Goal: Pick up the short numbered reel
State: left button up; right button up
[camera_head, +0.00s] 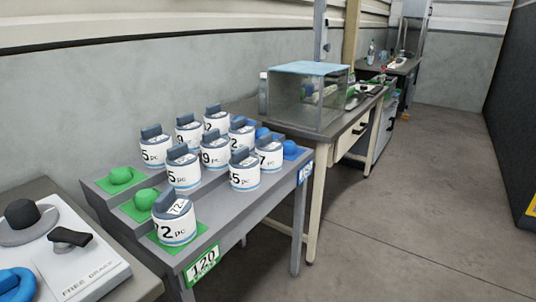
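Several numbered white reels with blue-grey tops stand on a grey stepped rack (268,205). The front reel (174,222), reading "72 pc", sits on a green pad in the nearest row, with a white tag on its top. Behind it are a "5 pc" reel (183,172), another "5 pc" reel (244,175), and a "9" reel (214,156). More reels fill the rows behind, partly hiding one another. I cannot clearly tell which one is the short reel. Neither of my grippers is in view.
Green knobs (121,175) sit at the rack's left end and blue ones (290,148) at the right. A "120" sign (203,264) is on the rack's front. A panel marked "FREE BRAKE" (85,270) is at lower left. A glass box (305,97) stands behind. Floor (400,210) is clear.

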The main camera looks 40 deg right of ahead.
aim_at(269, 152)
jog(key=z, duration=1.25)
